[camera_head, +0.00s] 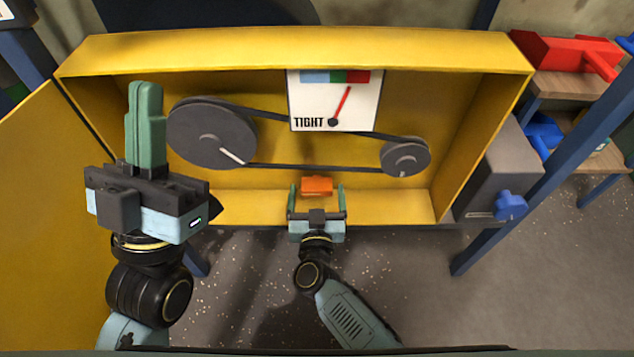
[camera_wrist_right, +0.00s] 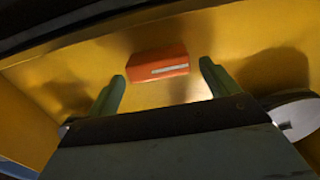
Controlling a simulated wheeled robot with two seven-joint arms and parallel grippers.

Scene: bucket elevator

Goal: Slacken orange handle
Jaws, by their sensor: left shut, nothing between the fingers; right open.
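The orange handle (camera_head: 317,186) is a small block low inside the yellow box, below the belt. It also shows in the right wrist view (camera_wrist_right: 158,62), with a pale line on its face. My right gripper (camera_head: 316,190) is open in front of the handle, its fingers to the left and right of it. In the right wrist view the fingers (camera_wrist_right: 163,76) stand apart, and the handle is beyond them; I see no contact. My left gripper (camera_head: 146,88) is shut and empty, raised at the left in front of the box. The gauge (camera_head: 364,100) reads "TIGHT" at lower left; its red needle points up near the green-red border.
A belt (camera_head: 310,168) runs around a large pulley (camera_head: 210,135) and a small pulley (camera_head: 405,157) above the handle. The yellow door (camera_head: 40,200) is open at the left. A grey box with a blue knob (camera_head: 510,205) is at the right, near a blue post.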

